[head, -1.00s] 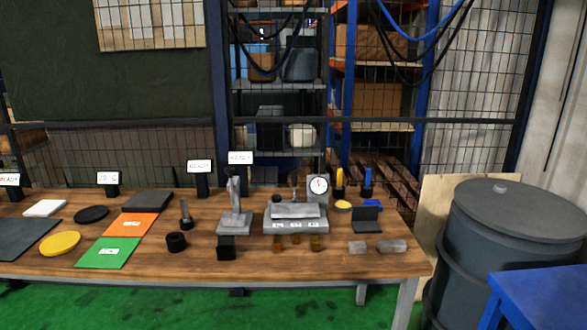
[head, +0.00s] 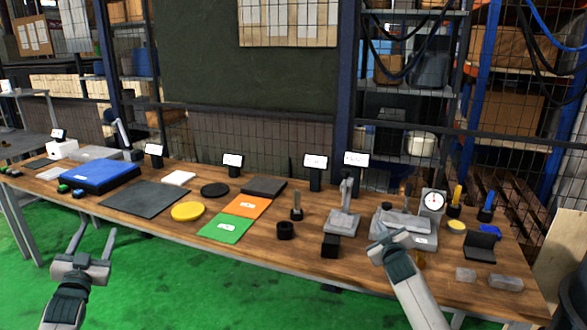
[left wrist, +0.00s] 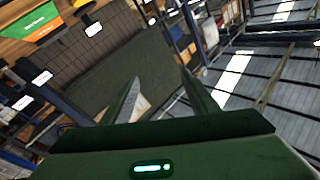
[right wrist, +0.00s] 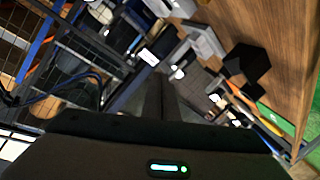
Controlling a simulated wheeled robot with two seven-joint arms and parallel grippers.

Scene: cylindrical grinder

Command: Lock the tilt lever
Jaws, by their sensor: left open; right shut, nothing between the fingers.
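A grey fixture (head: 425,241) with a flat top stands on the right part of the bench, beside a round dial gauge (head: 433,202). A small upright stem (head: 404,195) shows behind it. A grey stand (head: 342,225) with an upright arm (head: 346,192) is to its left. I cannot tell which upright part is the tilt lever. My right gripper (head: 386,240) is shut and empty, overlapping the fixture's left front; contact cannot be told. My left gripper (head: 96,234) is open and empty in front of the bench's left part. In the wrist views no lever is clear.
The wooden bench (head: 310,262) holds a black block (head: 331,246), a black ring (head: 285,230), an orange mat (head: 246,206), a green mat (head: 225,229) and a blue case (head: 100,174). Two grey blocks (head: 505,282) lie at the right. A mesh fence stands behind.

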